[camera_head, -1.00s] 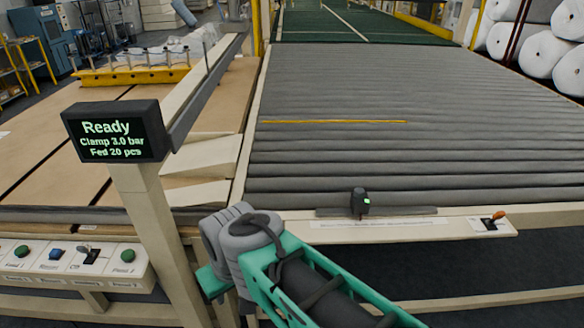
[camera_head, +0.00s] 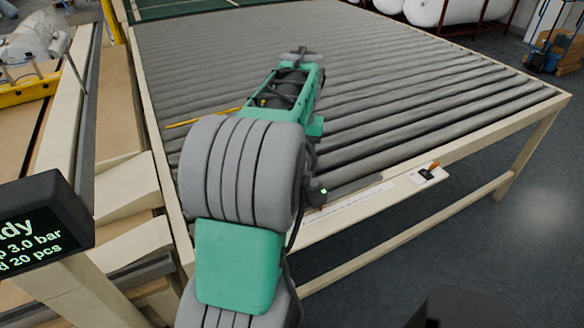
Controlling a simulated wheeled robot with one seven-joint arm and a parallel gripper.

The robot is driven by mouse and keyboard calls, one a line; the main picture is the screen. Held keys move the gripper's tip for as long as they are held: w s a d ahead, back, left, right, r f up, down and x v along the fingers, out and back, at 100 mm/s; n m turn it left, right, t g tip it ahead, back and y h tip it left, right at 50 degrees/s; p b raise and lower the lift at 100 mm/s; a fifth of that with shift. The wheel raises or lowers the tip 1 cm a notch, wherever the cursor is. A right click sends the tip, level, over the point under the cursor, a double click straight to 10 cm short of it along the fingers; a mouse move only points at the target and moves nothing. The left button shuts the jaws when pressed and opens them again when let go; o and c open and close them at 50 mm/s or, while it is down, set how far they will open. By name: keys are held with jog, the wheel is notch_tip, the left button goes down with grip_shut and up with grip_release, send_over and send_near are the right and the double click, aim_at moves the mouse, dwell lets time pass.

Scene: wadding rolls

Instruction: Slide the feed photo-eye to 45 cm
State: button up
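The feed photo-eye (camera_head: 316,195) is a small black block with a green light. It sits on a dark rail (camera_head: 358,185) along the near edge of the roller table, and my arm partly hides it. A pale printed strip (camera_head: 350,202) lies in front of the rail, too small to read. My grey and green arm rises from the bottom and reaches past the photo-eye, out over the rollers. I cannot make out gripper fingers; only a small grey part shows at the arm's far end.
The roller table (camera_head: 440,95) fills the middle, with a yellow line (camera_head: 200,118) across its rollers. An orange-tipped switch (camera_head: 430,170) is on the near edge, right of the rail. A display (camera_head: 40,225) stands at lower left.

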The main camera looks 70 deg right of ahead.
jog(key=m, duration=0.2)
send_over(314, 182)
jog(key=shift+s, duration=0.25)
jog(key=f, duration=0.4)
jog(key=f+p, duration=0.1)
jog(key=f, duration=0.2)
jog(key=shift+w+a+f, duration=0.1)
jog(key=shift+w+f, duration=0.1)
jog(key=shift+f, duration=0.15)
grip_shut()
dwell(0.4)
